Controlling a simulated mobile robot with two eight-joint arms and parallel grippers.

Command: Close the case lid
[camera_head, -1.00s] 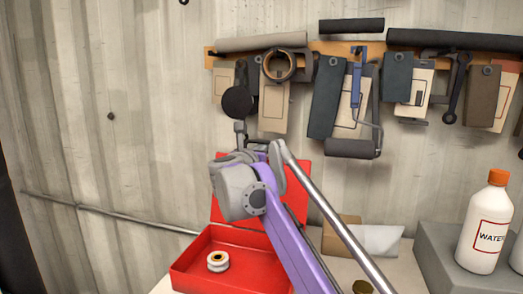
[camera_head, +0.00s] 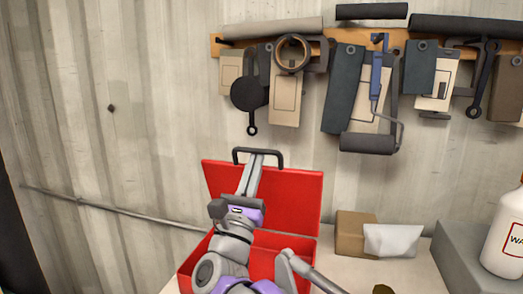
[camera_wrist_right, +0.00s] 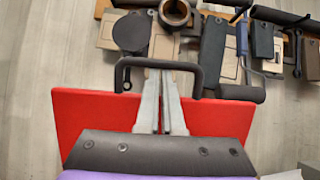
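The red case (camera_head: 192,270) stands on the bench with its lid (camera_head: 292,198) raised, leaning back near the wall. A dark handle (camera_head: 258,152) shows above the lid's top edge; it also shows in the right wrist view (camera_wrist_right: 160,64). My right gripper (camera_head: 257,158) reaches over the case in front of the lid. Its grey fingers lie close together, with no object seen between them, and their tips (camera_wrist_right: 160,76) overlap the handle area just below its bar. I cannot tell whether they touch it. My arm hides most of the case's inside. My left gripper is not in view.
A tan box (camera_head: 354,232) and a white paper-like piece (camera_head: 392,240) lie right of the case. A white bottle (camera_head: 504,238) stands on a grey block (camera_head: 455,262) at the far right. Tools hang on a wooden wall rack (camera_head: 330,42) above.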

